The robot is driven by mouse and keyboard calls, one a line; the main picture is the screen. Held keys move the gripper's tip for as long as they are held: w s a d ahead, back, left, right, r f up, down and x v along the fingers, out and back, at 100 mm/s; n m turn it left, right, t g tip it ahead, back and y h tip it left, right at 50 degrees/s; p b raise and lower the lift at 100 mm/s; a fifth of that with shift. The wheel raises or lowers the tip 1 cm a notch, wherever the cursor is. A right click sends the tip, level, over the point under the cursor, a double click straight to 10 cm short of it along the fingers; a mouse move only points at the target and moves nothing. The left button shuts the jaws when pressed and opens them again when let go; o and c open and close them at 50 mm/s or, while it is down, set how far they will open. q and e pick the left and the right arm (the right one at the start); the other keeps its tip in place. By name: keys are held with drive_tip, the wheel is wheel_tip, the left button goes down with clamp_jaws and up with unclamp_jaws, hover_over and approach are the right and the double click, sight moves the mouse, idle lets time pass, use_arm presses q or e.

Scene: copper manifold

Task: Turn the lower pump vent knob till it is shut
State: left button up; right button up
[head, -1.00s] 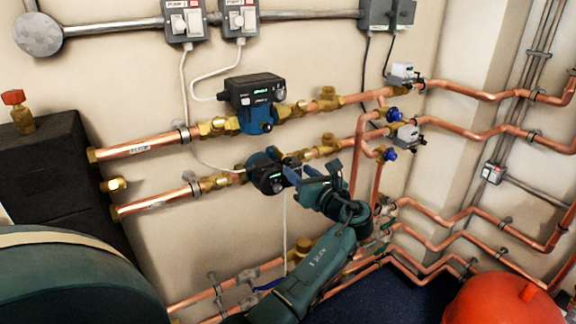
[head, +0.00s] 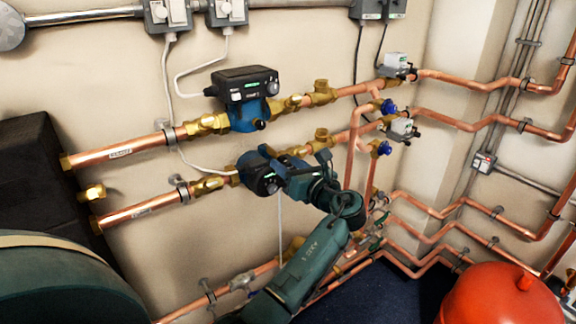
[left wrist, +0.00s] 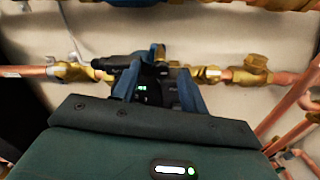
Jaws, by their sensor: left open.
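The lower pump (head: 255,172) has a dark front and blue body and sits in the lower copper pipe run. My left gripper (head: 285,172) is open at the right front of this pump, its fingers pointing at the pump face. In the left wrist view the open blue fingers (left wrist: 160,88) stand on either side of the pump's dark face (left wrist: 147,90), which has a small green display. I cannot make out the vent knob clearly; the fingers partly cover that area. Whether the fingers touch it I cannot tell. My right gripper is in neither view.
The upper pump (head: 245,98) sits above, close over my gripper. Brass valves (head: 320,92) and copper pipes (head: 140,208) run along the wall on both sides. A grey cable hangs behind the pumps. A red vessel (head: 500,297) stands at the lower right.

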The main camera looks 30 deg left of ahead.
use_arm(q)
drive_tip(key=shift+c, duration=0.4)
clamp_jaws()
